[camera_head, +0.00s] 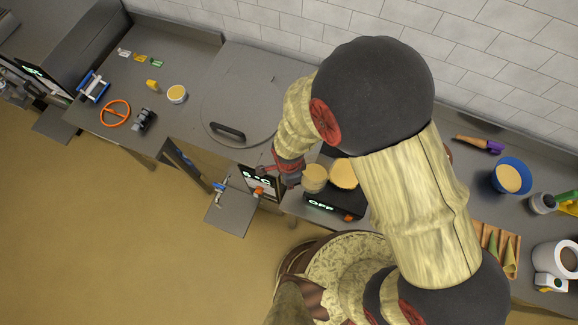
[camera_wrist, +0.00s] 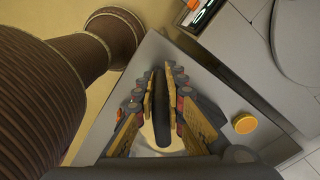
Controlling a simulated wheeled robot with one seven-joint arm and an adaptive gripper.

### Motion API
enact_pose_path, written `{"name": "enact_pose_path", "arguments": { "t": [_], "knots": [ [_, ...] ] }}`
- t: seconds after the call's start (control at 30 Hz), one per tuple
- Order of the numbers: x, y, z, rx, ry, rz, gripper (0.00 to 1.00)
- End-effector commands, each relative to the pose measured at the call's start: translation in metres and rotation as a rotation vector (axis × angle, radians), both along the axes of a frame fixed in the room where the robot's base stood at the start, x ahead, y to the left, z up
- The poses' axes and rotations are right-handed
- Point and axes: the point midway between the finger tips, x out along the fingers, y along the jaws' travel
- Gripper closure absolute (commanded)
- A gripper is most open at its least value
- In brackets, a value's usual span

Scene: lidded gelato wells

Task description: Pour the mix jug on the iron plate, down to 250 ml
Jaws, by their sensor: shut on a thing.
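My gripper (camera_head: 291,178) is at the left side of the mix jug (camera_head: 315,177), a small pale vessel. In the wrist view the fingers (camera_wrist: 164,78) are closed around a dark upright handle (camera_wrist: 178,115), with a pale rounded part of the jug below, mostly hidden by the fingers. The iron plate is a dark unit (camera_head: 333,209) with a green OFF display, just right of the jug. A pale yellow round (camera_head: 344,173) shows at the plate, partly covered by my arm. I cannot read the jug's level or see a stream.
A large round lid (camera_head: 240,105) with a dark handle is set in the counter at left. A blue bowl of pale mix (camera_head: 509,177) and a cone tray (camera_head: 497,248) are at right. An orange ring (camera_head: 115,113) and small tub (camera_head: 177,93) stand far left.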

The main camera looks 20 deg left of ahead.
Motion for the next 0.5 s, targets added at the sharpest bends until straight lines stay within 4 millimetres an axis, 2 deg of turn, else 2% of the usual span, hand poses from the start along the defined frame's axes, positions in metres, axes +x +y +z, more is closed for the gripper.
{"name": "enact_pose_path", "arguments": {
  "t": [0.5],
  "knots": [
    [-0.024,0.031,0.027,0.002,-0.001,0.003,1.0]
  ]
}}
